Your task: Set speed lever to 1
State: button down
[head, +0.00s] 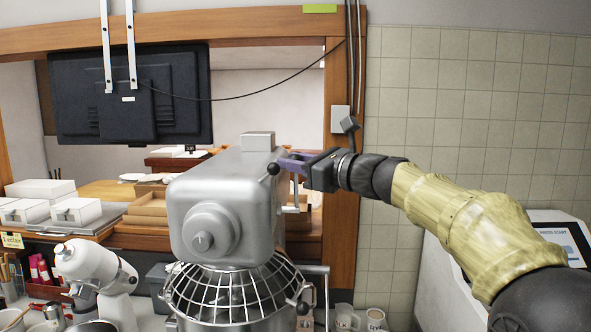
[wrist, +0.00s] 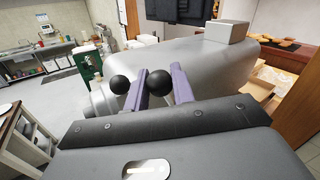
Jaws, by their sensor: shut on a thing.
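The mixer (head: 215,190) is a big grey machine with a round front hub and a wire bowl guard. In the head view, a black ball knob (head: 273,168) sits at its upper right side, at the tips of my gripper (head: 284,163). My gripper reaches in from the right with purple fingers shut on the speed lever. In the wrist view, one black ball (wrist: 148,70) shows at the fingers of my gripper (wrist: 160,80). A second black ball (wrist: 120,84) lies just outside the left finger. The lever's shaft is mostly hidden, and no speed marks are readable.
A smaller white mixer (head: 95,275) stands at lower left. A wooden frame post (head: 342,225) rises behind my gripper. A black monitor (head: 130,95) hangs at upper left. A grey box (head: 258,141) sits on top of the mixer. Mugs (head: 376,319) stand below right.

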jog(key=shift+s+f+b, duration=0.3)
jog(key=shift+f+b, duration=0.1)
jog(key=shift+b, duration=0.45)
jog(key=shift+s+r+n+b, duration=0.15)
jog(key=shift+s+n+b, duration=0.05)
jog(key=shift+n+b, duration=0.2)
jog(key=c, duration=1.2)
grip_release()
jog(key=shift+w, duration=0.1)
jog(key=shift+c, duration=0.2)
jog(key=shift+d, duration=0.1)
